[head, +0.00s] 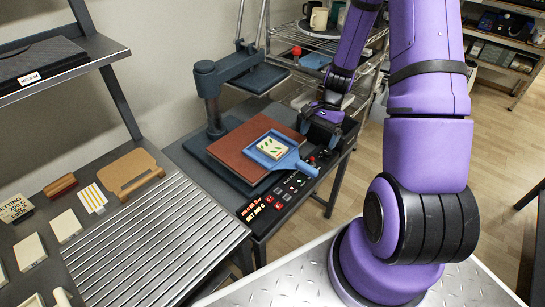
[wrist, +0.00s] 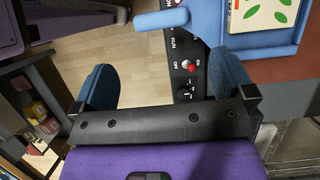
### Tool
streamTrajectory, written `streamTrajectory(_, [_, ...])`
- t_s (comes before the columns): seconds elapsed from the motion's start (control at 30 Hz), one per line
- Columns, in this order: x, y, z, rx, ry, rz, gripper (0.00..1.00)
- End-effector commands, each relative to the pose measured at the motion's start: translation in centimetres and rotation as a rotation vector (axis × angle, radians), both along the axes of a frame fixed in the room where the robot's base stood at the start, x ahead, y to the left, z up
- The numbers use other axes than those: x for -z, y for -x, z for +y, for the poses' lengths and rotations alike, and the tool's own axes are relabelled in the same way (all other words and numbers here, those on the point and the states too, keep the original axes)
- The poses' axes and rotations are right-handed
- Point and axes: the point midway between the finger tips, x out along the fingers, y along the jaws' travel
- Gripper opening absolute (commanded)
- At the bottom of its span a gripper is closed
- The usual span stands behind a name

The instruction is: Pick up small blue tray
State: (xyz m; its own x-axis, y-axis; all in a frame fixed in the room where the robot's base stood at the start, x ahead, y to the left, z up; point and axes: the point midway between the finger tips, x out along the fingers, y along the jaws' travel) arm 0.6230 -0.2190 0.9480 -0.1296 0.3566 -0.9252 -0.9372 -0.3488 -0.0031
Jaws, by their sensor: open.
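The small blue tray (head: 296,163) lies on a brown board on the press bed. Its short handle points to the lower right, toward the control panel. A cream square tile with a leaf pattern (head: 273,147) lies in the tray. In the wrist view the tray (wrist: 238,22) is at the top right, partly cut off, with its handle reaching left at the top. My gripper (wrist: 160,72) is open and empty, its blue fingers wide apart. The handle is beyond the fingertips and not between them. In the head view my gripper (head: 322,127) is just right of the tray, its fingers partly hidden.
The press column (head: 212,105) and its swung-aside upper plate (head: 262,78) stand behind the board. The control panel (head: 275,200) with buttons runs along the front. A ribbed metal counter (head: 150,250) with several pale tiles is at left. A wire shelf (head: 320,45) stands behind my arm.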

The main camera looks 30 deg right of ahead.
Motion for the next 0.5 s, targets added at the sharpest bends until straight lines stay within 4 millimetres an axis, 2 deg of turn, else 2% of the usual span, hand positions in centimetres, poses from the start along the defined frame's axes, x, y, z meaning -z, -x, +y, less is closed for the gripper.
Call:
streamTrajectory(0.33, [4.1,0.6,1.3,0.009,-0.004,0.008,1.0])
streamTrajectory(0.5, [5.4,0.8,1.8,0.009,-0.003,0.006,1.0])
